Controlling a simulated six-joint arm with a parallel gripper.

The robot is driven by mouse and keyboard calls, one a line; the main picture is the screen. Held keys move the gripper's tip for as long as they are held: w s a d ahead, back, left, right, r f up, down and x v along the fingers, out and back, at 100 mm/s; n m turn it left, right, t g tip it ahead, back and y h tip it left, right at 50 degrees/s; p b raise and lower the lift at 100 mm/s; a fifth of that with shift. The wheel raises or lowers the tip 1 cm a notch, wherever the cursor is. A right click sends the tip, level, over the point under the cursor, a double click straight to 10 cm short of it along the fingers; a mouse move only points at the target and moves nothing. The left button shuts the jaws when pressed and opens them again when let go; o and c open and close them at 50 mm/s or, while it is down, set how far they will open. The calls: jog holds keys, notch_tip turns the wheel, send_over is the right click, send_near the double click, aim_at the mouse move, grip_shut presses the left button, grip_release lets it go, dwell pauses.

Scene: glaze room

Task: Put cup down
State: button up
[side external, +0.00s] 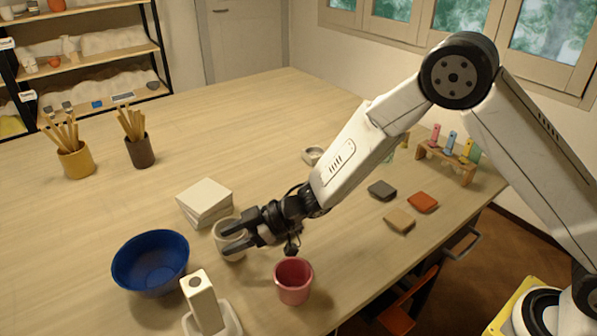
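A pale off-white cup (229,255) stands upright, or nearly so, at the table's front middle. My gripper (232,238) reaches in from the right at the cup, with its two dark fingers apart and overlapping the cup in the picture. The fingers hide part of the cup's rim and side. I cannot tell whether they press on it or whether its base touches the table. A pink-red cup (293,284) stands upright and empty on the table, to the right and nearer the camera, apart from my gripper.
A blue bowl (150,264), a stack of white tiles (205,199) and a pale block-shaped item (204,303) crowd the left side. Tool pots (76,164) stand farther back. A small dish (313,155), colored sample tiles (400,220) and a wooden rack (447,160) lie right.

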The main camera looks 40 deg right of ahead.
jog(key=shift+r, duration=0.2)
jog(key=v, duration=1.2)
dwell(0.4)
jog(key=shift+w, duration=0.1)
jog(key=s+d+m+t+h, duration=0.2)
jog(key=d+m+t+h, duration=0.1)
jog(key=d+m+h, duration=0.9)
jog(key=s+d+m+g, duration=0.1)
jog(key=s+d+g, duration=0.2)
jog(key=s, duration=0.4)
jog(key=s+d+f+m+g, duration=0.1)
jog(key=s+d+g, duration=0.1)
jog(key=s, duration=0.4)
jog(key=shift+s+d+f+g, duration=0.2)
jog(key=shift+s+d+g, duration=0.2)
jog(key=shift+d, duration=0.3)
